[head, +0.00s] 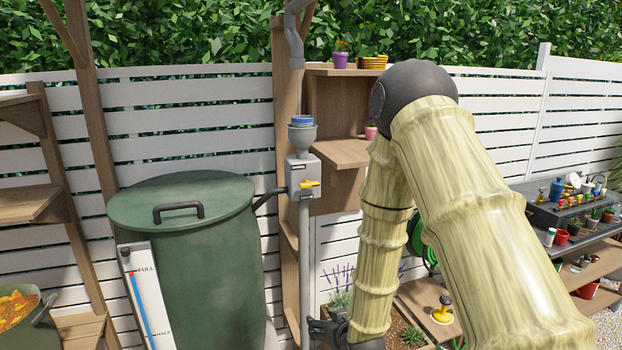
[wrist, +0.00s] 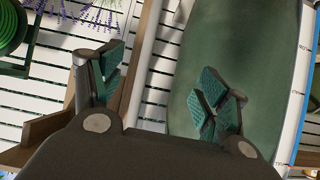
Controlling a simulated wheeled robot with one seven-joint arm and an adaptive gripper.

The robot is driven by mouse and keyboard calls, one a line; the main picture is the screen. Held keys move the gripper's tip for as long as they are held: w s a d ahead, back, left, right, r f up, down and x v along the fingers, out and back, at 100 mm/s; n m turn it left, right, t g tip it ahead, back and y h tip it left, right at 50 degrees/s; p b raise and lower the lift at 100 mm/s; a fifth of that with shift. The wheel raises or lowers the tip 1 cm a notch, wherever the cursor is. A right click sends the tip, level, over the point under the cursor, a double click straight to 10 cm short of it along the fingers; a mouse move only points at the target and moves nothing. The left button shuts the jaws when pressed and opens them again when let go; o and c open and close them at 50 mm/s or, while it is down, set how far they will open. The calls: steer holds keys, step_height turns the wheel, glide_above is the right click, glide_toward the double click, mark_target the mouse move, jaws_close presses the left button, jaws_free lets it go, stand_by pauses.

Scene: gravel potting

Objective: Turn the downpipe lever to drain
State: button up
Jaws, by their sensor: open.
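The yellow lever (head: 309,184) sticks out to the right, roughly level, from the front of a grey diverter box (head: 300,170) on the downpipe (head: 304,250). Small labels sit above and below it, too small to read surely. My gripper (head: 322,330) is low in the head view, well below the lever and close to the lower downpipe, partly cut off by the frame edge. In the wrist view my gripper (wrist: 160,85) is open, its two teal-padded fingers wide apart with nothing held. The lever does not show in the wrist view.
A green rain barrel (head: 195,260) stands left of the downpipe, joined to the box by a dark hose. Wooden shelves (head: 340,150) stand behind on the right. A planter with lavender (head: 340,280) is low on the right. A potting bench (head: 570,235) stands far right.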

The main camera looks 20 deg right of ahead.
steer(key=w+r+t+p, duration=0.1)
steer(key=w+r, duration=0.2)
steer(key=r, duration=0.4)
steer(key=w+r+t, duration=0.2)
steer(key=w+r, duration=0.2)
steer(key=r, duration=0.2)
steer(key=t+p, duration=0.3)
steer(key=t, duration=0.1)
glide_toward(310, 185)
steer(key=w+p, duration=0.1)
steer(key=w, duration=0.2)
steer(key=w+p, duration=0.1)
steer(key=w, duration=0.2)
steer(key=w+p, duration=0.1)
steer(key=w, duration=0.2)
steer(key=shift+w+r+p, duration=0.3)
steer(key=shift+c, duration=0.2)
steer(key=c, duration=1)
